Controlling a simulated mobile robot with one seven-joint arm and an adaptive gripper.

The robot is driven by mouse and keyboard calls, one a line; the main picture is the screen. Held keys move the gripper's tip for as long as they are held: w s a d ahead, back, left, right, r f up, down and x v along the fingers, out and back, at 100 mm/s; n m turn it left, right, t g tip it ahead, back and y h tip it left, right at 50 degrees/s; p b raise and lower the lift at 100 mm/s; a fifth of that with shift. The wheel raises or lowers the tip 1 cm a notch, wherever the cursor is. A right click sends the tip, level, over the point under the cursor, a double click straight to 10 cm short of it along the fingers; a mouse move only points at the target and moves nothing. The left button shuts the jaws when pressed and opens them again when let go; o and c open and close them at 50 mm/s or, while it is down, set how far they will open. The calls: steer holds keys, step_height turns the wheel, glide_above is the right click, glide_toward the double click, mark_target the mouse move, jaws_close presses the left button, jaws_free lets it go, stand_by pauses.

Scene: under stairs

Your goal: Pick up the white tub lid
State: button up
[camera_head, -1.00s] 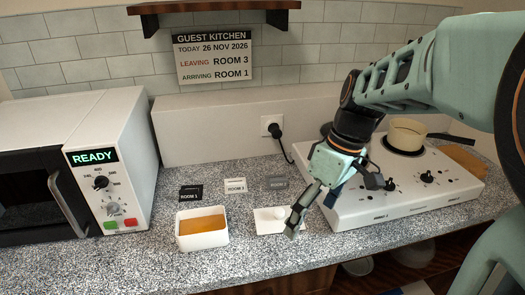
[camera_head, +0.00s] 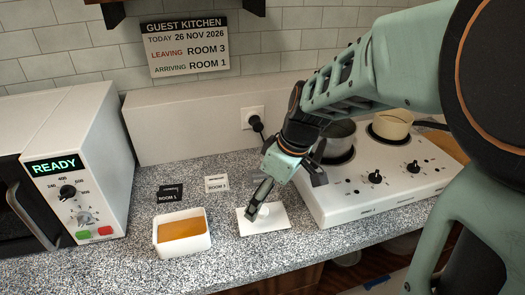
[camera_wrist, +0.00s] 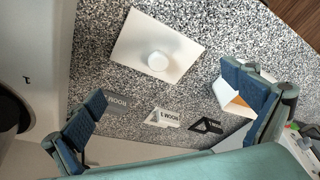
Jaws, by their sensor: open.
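The white tub lid (camera_head: 279,219) is a flat rectangle with a round knob in its middle, lying on the speckled counter. In the wrist view the whole lid (camera_wrist: 135,40) shows, knob up, ahead of the fingers. My gripper (camera_head: 284,192) is open and empty above the lid; one dark finger overlaps the lid and part of its knob in the head view. In the wrist view my gripper (camera_wrist: 168,104) has its fingers wide apart, with nothing between them. Contact with the lid cannot be told.
A white tub (camera_head: 183,250) with orange contents stands left of the lid. A white hob (camera_head: 370,190) with pots is close on the right, a microwave (camera_head: 85,165) at left.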

mark_target(263, 210)
steer(key=x, duration=0.6)
steer(key=shift+w+f, duration=0.1)
steer(key=shift+f, duration=0.25)
